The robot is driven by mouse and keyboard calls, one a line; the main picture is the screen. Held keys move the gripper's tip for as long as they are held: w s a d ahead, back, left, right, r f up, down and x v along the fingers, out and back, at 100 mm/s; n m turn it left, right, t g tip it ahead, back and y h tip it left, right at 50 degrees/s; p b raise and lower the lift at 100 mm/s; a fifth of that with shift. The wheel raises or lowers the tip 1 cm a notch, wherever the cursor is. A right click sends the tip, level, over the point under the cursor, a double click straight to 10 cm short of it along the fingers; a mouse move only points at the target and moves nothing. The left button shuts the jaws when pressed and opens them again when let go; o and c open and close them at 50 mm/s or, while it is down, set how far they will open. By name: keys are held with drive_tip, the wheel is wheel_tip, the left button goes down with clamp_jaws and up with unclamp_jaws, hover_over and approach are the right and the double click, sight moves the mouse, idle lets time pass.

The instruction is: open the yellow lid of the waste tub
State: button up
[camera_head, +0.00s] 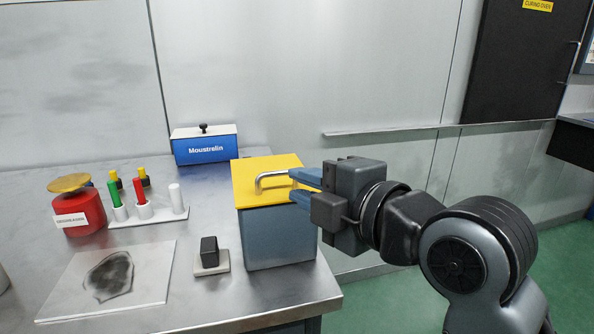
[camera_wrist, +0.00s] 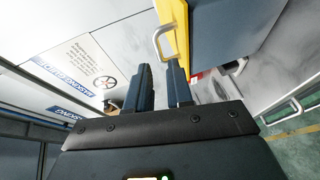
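The waste tub (camera_head: 278,238) is a blue-grey box on the right front of the steel bench. Its yellow lid (camera_head: 250,196) lies flat and closed on top, with a metal bar handle (camera_head: 270,175). My gripper (camera_head: 291,184) is at the right side of the lid, its blue fingers pointing left towards the handle. In the wrist view my gripper (camera_wrist: 159,65) has its two fingers apart with a gap between. The handle (camera_wrist: 160,40) shows just beyond the fingertips, next to the yellow lid edge (camera_wrist: 173,28). I cannot tell whether the fingers touch the handle.
A black block on a small plate (camera_head: 210,267) stands left of the tub. A blue Moustrelin box (camera_head: 204,150) is behind. A rack of coloured tubes (camera_head: 150,217), a red container (camera_head: 77,217) and a stained sheet (camera_head: 150,273) lie farther left. The bench's right edge is close to the tub.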

sight(278, 175)
drive_tip(key=x, duration=0.7)
drive_tip(key=shift+w+a+r, duration=0.1)
drive_tip(key=shift+w+a, duration=0.1)
drive_tip(key=shift+w, duration=0.15)
drive_tip(key=shift+c, duration=0.3)
clamp_jaws()
